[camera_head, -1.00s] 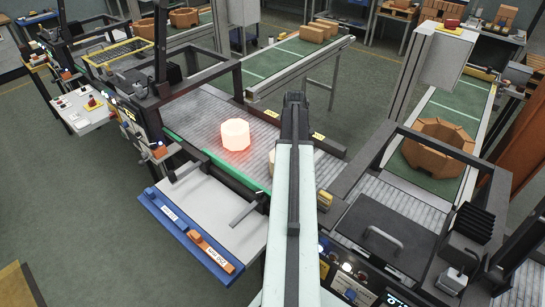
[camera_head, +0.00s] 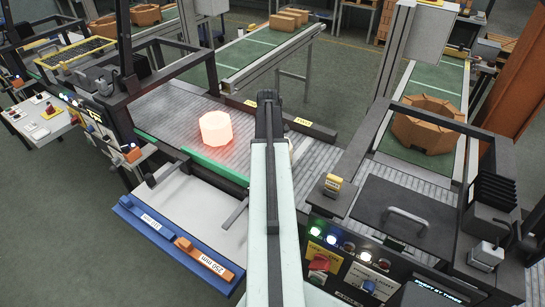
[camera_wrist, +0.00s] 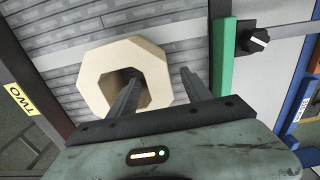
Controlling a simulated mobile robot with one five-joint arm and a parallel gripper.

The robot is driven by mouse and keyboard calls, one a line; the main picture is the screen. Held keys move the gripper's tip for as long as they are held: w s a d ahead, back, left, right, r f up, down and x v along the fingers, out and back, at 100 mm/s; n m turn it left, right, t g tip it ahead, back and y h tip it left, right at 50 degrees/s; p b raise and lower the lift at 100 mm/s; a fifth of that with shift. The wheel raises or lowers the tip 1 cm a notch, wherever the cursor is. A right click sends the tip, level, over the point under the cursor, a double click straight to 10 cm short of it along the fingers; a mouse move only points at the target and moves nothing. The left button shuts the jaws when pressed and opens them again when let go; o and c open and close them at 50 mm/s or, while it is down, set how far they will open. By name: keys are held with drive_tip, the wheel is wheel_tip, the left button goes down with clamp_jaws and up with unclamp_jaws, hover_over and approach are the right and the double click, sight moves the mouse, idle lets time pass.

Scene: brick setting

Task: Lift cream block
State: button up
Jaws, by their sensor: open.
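The cream block (camera_wrist: 122,52) is an eight-sided ring with a hole through it, lying on the grey slatted belt in the wrist view. My gripper (camera_wrist: 159,75) is open over it. One finger shows over the hole and the other just outside the ring's right side, so the ring's right wall lies between them in the picture. I cannot tell whether the first finger is down inside the hole or above it. In the head view my arm hides most or all of the block and the gripper.
A glowing pinkish block (camera_head: 215,130) stands on the grey belt (camera_head: 170,112), left of my arm. A green edge strip (camera_wrist: 224,60) runs right of the gripper. Black frames (camera_head: 210,75) and a control panel (camera_head: 345,262) flank the belt.

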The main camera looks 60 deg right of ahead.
drive_tip(key=shift+w+f+b, duration=0.2)
drive_tip(key=shift+f+b, duration=0.25)
drive_tip(key=shift+f, duration=0.5)
wheel_tip(320, 180, down, 5)
drive_tip(key=b, duration=0.5)
drive_tip(key=shift+d, duration=0.1)
drive_tip(key=shift+r, duration=0.1)
clamp_jaws()
